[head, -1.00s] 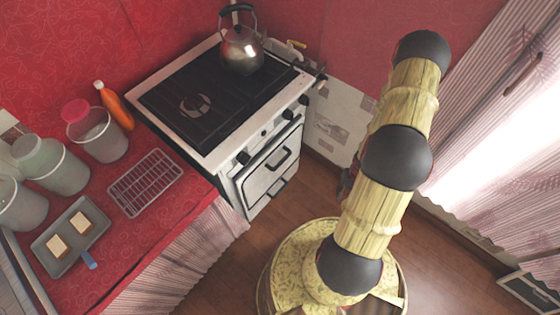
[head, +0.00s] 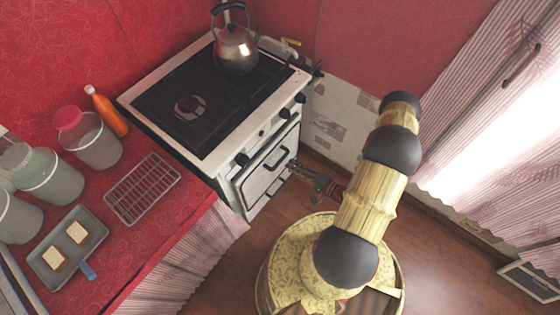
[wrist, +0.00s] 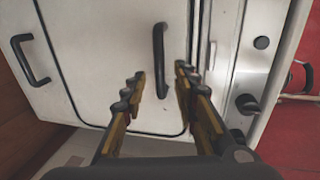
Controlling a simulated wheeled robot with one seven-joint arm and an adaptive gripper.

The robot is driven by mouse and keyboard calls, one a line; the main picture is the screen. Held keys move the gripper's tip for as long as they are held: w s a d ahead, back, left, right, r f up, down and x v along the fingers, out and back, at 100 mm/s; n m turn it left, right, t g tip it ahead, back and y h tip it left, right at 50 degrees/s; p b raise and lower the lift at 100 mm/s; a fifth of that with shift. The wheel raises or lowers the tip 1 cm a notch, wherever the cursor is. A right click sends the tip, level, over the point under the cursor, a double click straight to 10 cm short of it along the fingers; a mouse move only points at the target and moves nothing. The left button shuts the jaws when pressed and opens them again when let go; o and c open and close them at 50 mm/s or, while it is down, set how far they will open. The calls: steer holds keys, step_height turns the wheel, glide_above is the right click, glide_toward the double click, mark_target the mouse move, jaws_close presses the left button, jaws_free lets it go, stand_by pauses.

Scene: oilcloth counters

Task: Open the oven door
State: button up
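The white oven door (head: 262,181) is closed on the front of the stove. Its dark bar handle (wrist: 160,60) shows in the wrist view and also in the head view (head: 277,153). My gripper (head: 293,167) is just in front of the door. In the wrist view my gripper (wrist: 161,80) is open, with its fingers on either side of the handle's lower part in the picture. Nothing is seen gripped, and I cannot tell whether the fingertips touch the door or handle.
A second handle (wrist: 30,62) is on the panel below the door. Knobs (head: 242,159) line the stove's front edge. A kettle (head: 236,50) stands on the cooktop. The red counter (head: 150,235) is left of the stove. Open floor (head: 225,270) lies in front.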

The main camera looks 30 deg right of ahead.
mark_target(280, 160)
steer(key=shift+b+x, duration=0.75)
steer(key=shift+x, duration=3)
steer(key=shift+c, duration=1.4)
jaws_close()
